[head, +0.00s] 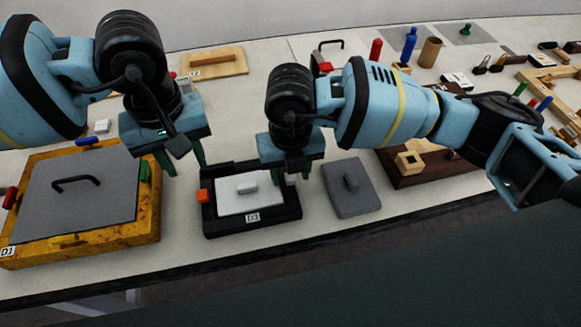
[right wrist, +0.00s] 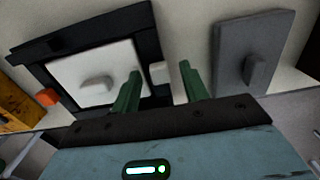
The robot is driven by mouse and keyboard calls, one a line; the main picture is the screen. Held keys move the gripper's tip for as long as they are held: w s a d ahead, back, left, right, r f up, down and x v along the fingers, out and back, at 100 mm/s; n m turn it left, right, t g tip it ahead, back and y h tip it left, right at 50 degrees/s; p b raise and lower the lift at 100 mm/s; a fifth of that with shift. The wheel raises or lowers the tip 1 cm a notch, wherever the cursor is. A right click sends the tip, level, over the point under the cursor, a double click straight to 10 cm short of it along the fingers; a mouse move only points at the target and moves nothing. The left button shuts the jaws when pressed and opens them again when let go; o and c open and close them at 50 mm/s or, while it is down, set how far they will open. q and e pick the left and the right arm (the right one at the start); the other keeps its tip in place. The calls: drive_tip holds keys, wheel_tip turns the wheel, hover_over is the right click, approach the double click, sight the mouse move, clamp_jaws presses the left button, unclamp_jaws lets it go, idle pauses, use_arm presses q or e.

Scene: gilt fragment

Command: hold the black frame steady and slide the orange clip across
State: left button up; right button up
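The black frame (head: 282,217), labelled D3, lies on the table around a white panel (head: 233,203) with a white handle. The orange clip (head: 203,196) sits on the frame's left side; it also shows in the right wrist view (right wrist: 47,97). A pale block (right wrist: 160,72) sits on the frame's right side. My right gripper (head: 291,175) is open over that side; in the right wrist view its green fingers appear either side of the pale block, but contact is unclear. My left gripper (head: 187,168) is open and empty, left of and behind the orange clip.
A yellow-framed board (head: 147,221), labelled D1, with a grey panel lies at left. A grey plate (head: 352,198) with a handle lies close to the frame's right. A dark brown board (head: 445,168) is farther right. The table's front edge is just below the frame.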

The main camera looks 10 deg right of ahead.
clamp_jaws()
use_arm(q)
drive_tip(key=shift+o, duration=0.8)
